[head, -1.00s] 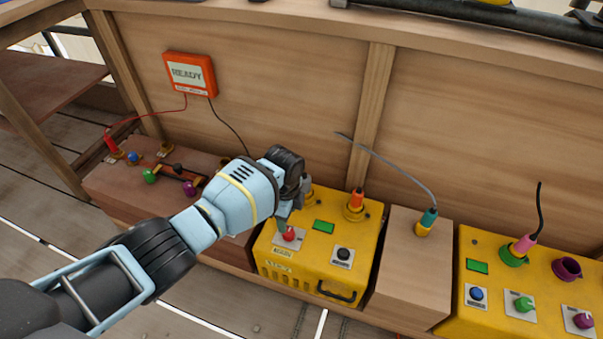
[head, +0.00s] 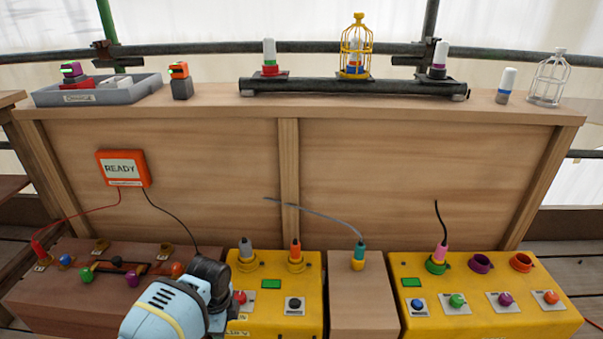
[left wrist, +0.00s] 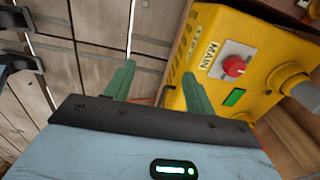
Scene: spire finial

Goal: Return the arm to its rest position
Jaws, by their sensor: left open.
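My left arm comes in from the bottom in the head view, its wrist and gripper housing (head: 208,283) at the left edge of the left yellow box (head: 262,318). In the left wrist view the two green fingers of my left gripper (left wrist: 154,84) stand apart with nothing between them. In the head view the red knob (head: 240,297) is just right of my wrist. My right gripper is not in view.
A wooden box (head: 362,300) and a second yellow box (head: 480,312) stand to the right. A brown panel with coloured knobs (head: 55,290) is at the left. An orange READY sign (head: 123,168) hangs on the wooden wall. A shelf above holds a grey tray (head: 97,92) and a yellow cage (head: 355,50).

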